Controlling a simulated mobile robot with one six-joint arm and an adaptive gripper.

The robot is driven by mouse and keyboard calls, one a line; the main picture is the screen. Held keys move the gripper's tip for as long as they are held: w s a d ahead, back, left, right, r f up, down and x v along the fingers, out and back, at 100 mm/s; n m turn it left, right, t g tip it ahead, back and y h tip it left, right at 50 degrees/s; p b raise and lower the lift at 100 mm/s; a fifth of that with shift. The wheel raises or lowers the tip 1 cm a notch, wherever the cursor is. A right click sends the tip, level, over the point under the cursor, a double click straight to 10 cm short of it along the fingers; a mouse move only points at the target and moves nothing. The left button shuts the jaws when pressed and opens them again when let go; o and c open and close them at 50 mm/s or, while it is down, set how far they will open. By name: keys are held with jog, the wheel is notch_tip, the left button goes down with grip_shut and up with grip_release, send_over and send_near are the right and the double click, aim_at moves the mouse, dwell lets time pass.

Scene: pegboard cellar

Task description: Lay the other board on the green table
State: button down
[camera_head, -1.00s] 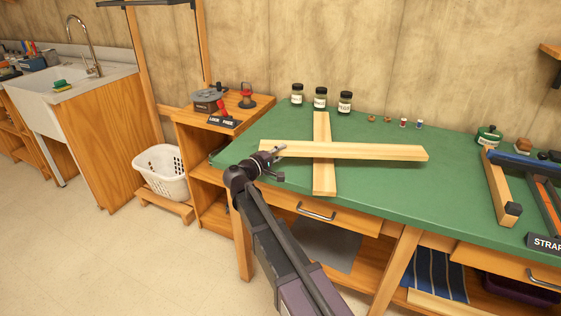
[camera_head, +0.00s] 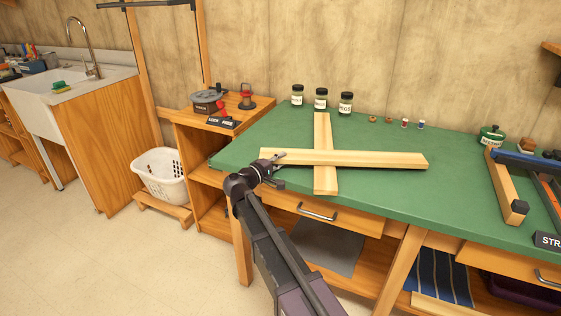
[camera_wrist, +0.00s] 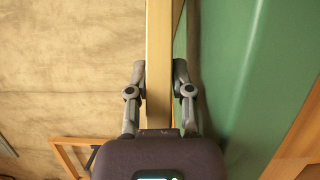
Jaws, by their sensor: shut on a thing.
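A long pale wooden board (camera_head: 375,158) lies level, left to right, across the green table (camera_head: 455,185) in the head view. My gripper (camera_head: 277,158) is shut on its left end; in the wrist view both fingers (camera_wrist: 160,88) flank the board (camera_wrist: 159,40). A second pale board (camera_head: 325,180) lies on the table, running from back to front. The held board crosses over its middle and hides that part. I cannot tell whether the two boards touch.
Three labelled jars (camera_head: 320,98) and several small items stand along the table's back. A clamp (camera_head: 505,190) and a strap label (camera_head: 548,240) are at the right. A wooden shelf unit (camera_head: 190,124) adjoins on the left, with a white basket (camera_head: 162,175) beside it.

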jog(key=c, duration=0.8)
grip_release()
jog(key=v, duration=1.2)
